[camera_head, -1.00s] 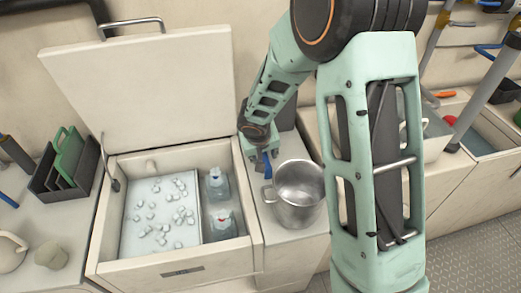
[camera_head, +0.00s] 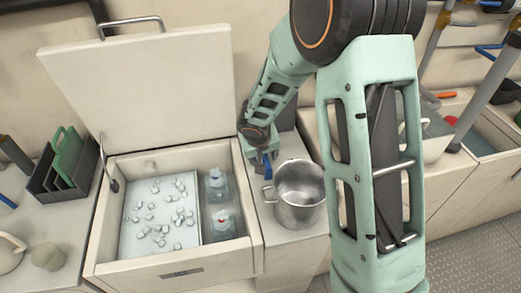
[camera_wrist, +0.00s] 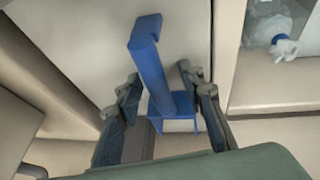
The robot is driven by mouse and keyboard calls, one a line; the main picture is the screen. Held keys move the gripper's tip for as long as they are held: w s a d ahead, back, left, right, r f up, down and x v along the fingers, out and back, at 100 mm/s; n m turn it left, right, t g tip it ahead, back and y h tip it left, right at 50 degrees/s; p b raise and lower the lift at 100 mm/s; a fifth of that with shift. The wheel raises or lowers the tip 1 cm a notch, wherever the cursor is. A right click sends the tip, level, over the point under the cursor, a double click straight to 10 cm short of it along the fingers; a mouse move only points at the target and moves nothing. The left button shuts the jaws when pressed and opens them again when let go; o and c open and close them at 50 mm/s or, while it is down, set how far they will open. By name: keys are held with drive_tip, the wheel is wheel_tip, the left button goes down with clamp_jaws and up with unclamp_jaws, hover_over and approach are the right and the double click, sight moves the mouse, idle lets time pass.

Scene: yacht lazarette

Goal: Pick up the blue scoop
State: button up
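The blue scoop (camera_wrist: 152,70) shows in the wrist view with its handle rising between my two fingers and its wider part close to the palm. My gripper (camera_wrist: 160,80) is open, with one finger on each side of the handle and gaps visible beside it. In the head view my gripper (camera_head: 264,160) is low over the counter, between the ice chest and the metal pot. Only a small blue piece of the scoop (camera_head: 267,166) shows there; my gripper and the pot hide the rest. I cannot tell whether the scoop touches the counter.
A metal pot (camera_head: 299,195) stands just right of my gripper. The open ice chest (camera_head: 247,248) on the left holds ice cubes and two bottles (camera_head: 217,186). Its raised lid (camera_head: 140,85) stands behind. A dark rack (camera_head: 50,180) is at far left.

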drive_tip(key=shift+c, duration=0.6)
clamp_jaws()
drive_tip(key=shift+r+p, duration=0.15)
drive_tip(key=shift+p, duration=0.15)
drive_tip(key=shift+r, duration=0.15)
wheel_tip(320, 180, up, 3)
drive_tip(key=shift+w+r+p, duration=0.1)
drive_tip(key=shift+r+p, duration=0.05)
drive_tip(key=shift+p, duration=0.85)
drive_tip(key=s+a+r, duration=0.6)
drive_tip(key=s+r, duration=0.3)
drive_tip(key=s, duration=0.3)
drive_tip(key=shift+s+a+r, duration=0.25)
drive_tip(key=shift+a, duration=0.1)
